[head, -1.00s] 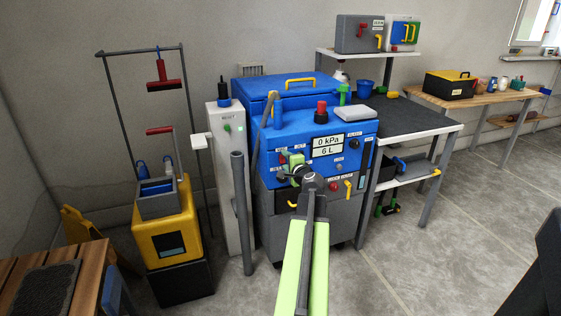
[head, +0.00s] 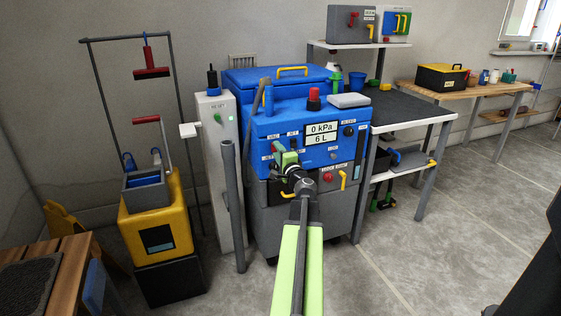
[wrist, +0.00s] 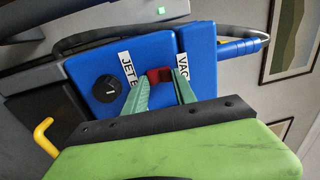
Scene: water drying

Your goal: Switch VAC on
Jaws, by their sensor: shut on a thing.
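The blue machine (head: 340,110) stands ahead with a display reading 0 kPa and 6 L. In the wrist view, its blue panel (wrist: 150,50) carries a VAC label (wrist: 183,66) and a JET label (wrist: 129,68). A small red switch piece (wrist: 159,76) sits beside the VAC label. My gripper (wrist: 160,80) has its green fingers on either side of this red piece and is shut on it. In the head view, my gripper (head: 281,149) is at the panel's left part, covering the switch there. A black knob (wrist: 110,89) with a white mark is near the JET label.
A grey post (head: 230,205) stands upright left of my arm, close to the machine. A yellow bucket unit (head: 160,220) is further left. A yellow handle (head: 343,177) and red knob (head: 327,178) are right of my gripper. Open floor (head: 420,270) lies at the right.

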